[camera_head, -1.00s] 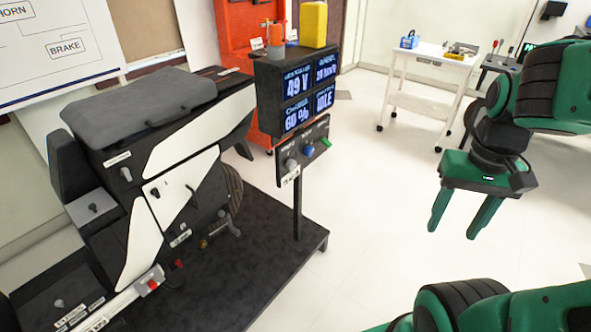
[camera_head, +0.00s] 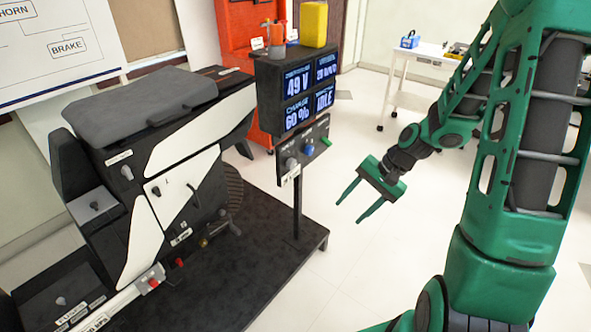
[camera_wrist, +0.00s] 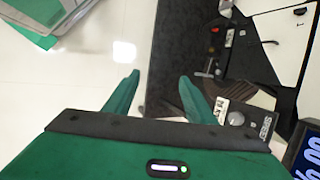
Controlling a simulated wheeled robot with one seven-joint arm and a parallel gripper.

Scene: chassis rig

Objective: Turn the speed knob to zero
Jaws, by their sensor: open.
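The speed knob is a grey round knob (camera_head: 291,163) at the left end of the dark control panel (camera_head: 317,163) under the display. In the wrist view the grey knob (camera_wrist: 236,118) shows beside a label that seems to read SPEED, right of my fingers. Its pointer setting is too small to tell. My gripper (camera_head: 349,212) is green, open and empty, to the right of and below the panel in the head view, apart from it. Its fingertips (camera_wrist: 159,77) show apart in the wrist view.
The display box (camera_head: 310,88) reads 49 V, 60 % and IDLE. A blue knob (camera_head: 308,149) and a green control (camera_head: 326,141) sit beside the grey knob. The black and white chassis (camera_head: 160,180) stands on a dark platform (camera_head: 262,262).

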